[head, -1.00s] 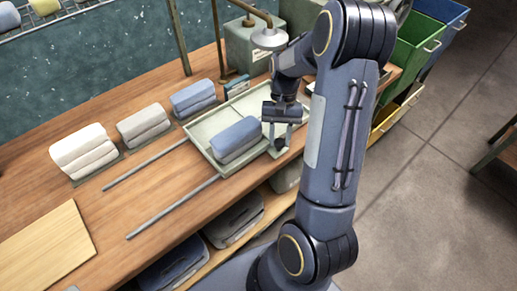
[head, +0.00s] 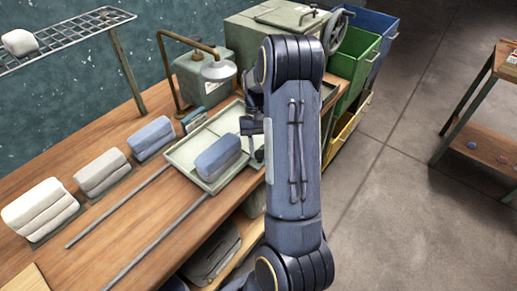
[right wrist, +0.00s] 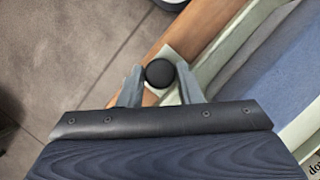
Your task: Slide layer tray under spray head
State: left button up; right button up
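The layer tray (head: 185,153), shallow and pale green, sits at the far end of two grey rails (head: 150,245) on the wooden bench. A folded blue stack (head: 218,157) lies in it. The spray head (head: 218,70) hangs from a brown bent pipe above the bench behind the tray; in the picture the stack is straight below it. My right gripper (head: 256,158) is at the tray's near right side, partly hidden by my arm. In the right wrist view its two fingers (right wrist: 160,82) close around a round black knob (right wrist: 159,73) beside the tray edge. My left gripper is out of view.
Blue (head: 152,136), grey (head: 101,170) and white (head: 42,208) folded stacks stand along the rails' back side. A green-grey box (head: 200,80) is behind the spray head. Green (head: 360,65) and blue (head: 372,35) bins stand beyond the bench end.

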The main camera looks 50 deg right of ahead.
jog(key=shift+o, duration=0.6)
jog(key=shift+d, duration=0.3)
jog(key=v, duration=0.8)
jog(key=shift+b, duration=0.35)
jog(key=shift+a, duration=0.15)
